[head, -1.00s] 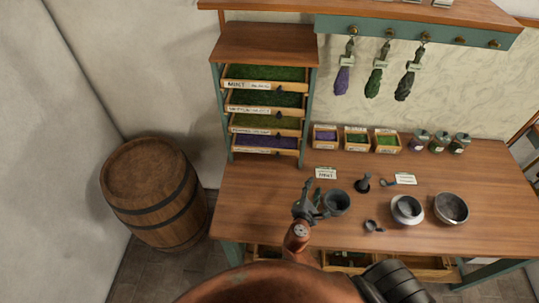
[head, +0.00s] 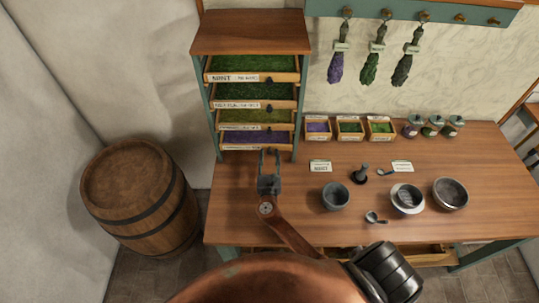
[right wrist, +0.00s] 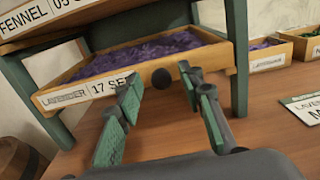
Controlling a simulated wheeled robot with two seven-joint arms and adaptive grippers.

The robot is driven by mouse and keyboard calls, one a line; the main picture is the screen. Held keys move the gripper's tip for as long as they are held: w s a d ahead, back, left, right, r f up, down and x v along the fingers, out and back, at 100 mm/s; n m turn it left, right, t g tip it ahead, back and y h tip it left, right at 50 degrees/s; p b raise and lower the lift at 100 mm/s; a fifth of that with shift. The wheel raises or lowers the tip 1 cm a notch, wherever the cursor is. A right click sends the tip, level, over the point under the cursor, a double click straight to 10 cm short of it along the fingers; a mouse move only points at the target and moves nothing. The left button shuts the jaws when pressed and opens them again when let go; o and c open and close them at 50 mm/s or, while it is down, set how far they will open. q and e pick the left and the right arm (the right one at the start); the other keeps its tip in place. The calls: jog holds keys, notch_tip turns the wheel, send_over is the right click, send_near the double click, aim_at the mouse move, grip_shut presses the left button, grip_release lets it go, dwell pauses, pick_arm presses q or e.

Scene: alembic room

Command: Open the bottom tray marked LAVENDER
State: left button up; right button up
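The LAVENDER tray (head: 228,147) is the lowest of several stacked trays in the rack, filled with purple stuff. In the right wrist view its wooden front (right wrist: 105,88) bears the label LAVENDER, with a round dark knob (right wrist: 161,77) near the middle. The tray sits within the rack's posts. My right gripper (head: 269,154) is just in front of it. In the right wrist view the gripper (right wrist: 160,76) is open and empty, its green-padded fingers either side of the knob with gaps. Contact with the knob cannot be told. My left gripper is not in view.
The FENNEL tray (right wrist: 60,16) is just above. The rack's teal post (right wrist: 237,60) stands right of the tray. Small boxes (head: 318,127), a card (head: 320,166) and a grey bowl (head: 335,197) are to the right. A barrel (head: 140,195) stands left. The table before the tray is clear.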

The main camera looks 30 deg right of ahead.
jog(key=shift+w+d, duration=0.2)
jog(key=c, duration=0.9)
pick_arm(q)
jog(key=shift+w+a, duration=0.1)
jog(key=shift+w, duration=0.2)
pick_arm(e)
grip_shut()
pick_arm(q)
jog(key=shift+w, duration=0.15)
